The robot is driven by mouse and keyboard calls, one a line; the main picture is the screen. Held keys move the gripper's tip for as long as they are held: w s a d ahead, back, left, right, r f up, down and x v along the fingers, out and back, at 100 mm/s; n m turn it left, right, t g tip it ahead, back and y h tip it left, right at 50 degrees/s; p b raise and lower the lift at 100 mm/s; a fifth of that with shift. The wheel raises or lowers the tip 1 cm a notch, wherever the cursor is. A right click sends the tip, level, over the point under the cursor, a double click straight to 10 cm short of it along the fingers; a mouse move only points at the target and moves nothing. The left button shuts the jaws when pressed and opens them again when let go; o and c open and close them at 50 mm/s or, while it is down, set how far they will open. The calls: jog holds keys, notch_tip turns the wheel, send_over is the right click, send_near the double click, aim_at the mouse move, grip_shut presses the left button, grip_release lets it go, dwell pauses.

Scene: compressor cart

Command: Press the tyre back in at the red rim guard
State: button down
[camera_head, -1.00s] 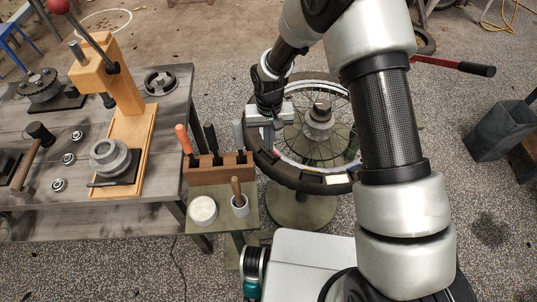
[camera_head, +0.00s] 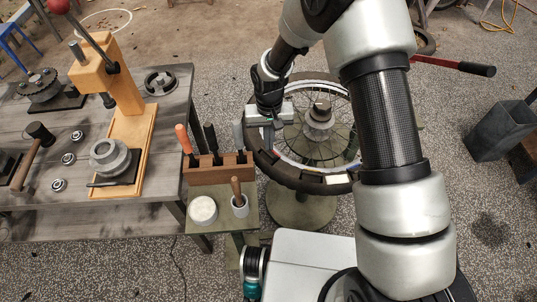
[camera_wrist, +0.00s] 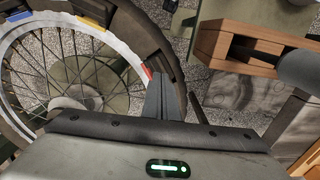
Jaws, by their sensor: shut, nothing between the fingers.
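A spoked wheel with a black tyre (camera_head: 303,183) and a silver rim lies flat on a round stand. In the wrist view the tyre (camera_wrist: 128,28) curves around the rim (camera_wrist: 112,42). A red rim guard (camera_wrist: 146,72) sits at the rim's edge, just left of my fingers. A yellow guard (camera_wrist: 91,23) and a blue guard (camera_wrist: 18,17) sit further along the rim. My gripper (camera_wrist: 166,84) is shut and empty, pointing down at the tyre beside the red guard. I cannot tell whether the fingertips touch the tyre. In the head view my gripper (camera_head: 268,124) is over the wheel's left side.
A wooden tool holder (camera_head: 220,174) with upright tools stands close left of the wheel, and also shows in the wrist view (camera_wrist: 240,46). A white pot (camera_head: 203,210) and a cup with a brush (camera_head: 240,206) stand in front of it. A workbench (camera_head: 60,190) is further left.

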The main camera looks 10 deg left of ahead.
jog(key=shift+f, duration=0.25)
jog(key=shift+f+b, duration=0.25)
jog(key=shift+b, duration=0.1)
jog(key=shift+r, duration=0.1)
jog(key=shift+s+a+f+b, duration=0.3)
jog(key=shift+s+f+b, duration=0.1)
jog(key=shift+b, duration=0.05)
dwell(0.3)
jog(key=shift+s+a+f+b, duration=0.25)
jog(key=shift+f+b, duration=0.2)
jog(key=shift+b, duration=0.1)
dwell(0.8)
jog(key=shift+s+a+f+b, duration=0.15)
jog(key=shift+f+b, duration=0.35)
jog(key=shift+s+a+f+b, duration=0.1)
jog(key=shift+s+f+b, duration=0.05)
jog(key=shift+f+b, duration=0.35)
dwell(1.1)
jog(key=shift+r, duration=0.1)
notch_tip(320, 180, up, 8)
jog(key=p, duration=0.5)
send_over(263, 154)
jog(key=s, duration=0.2)
jog(key=shift+d, duration=0.25)
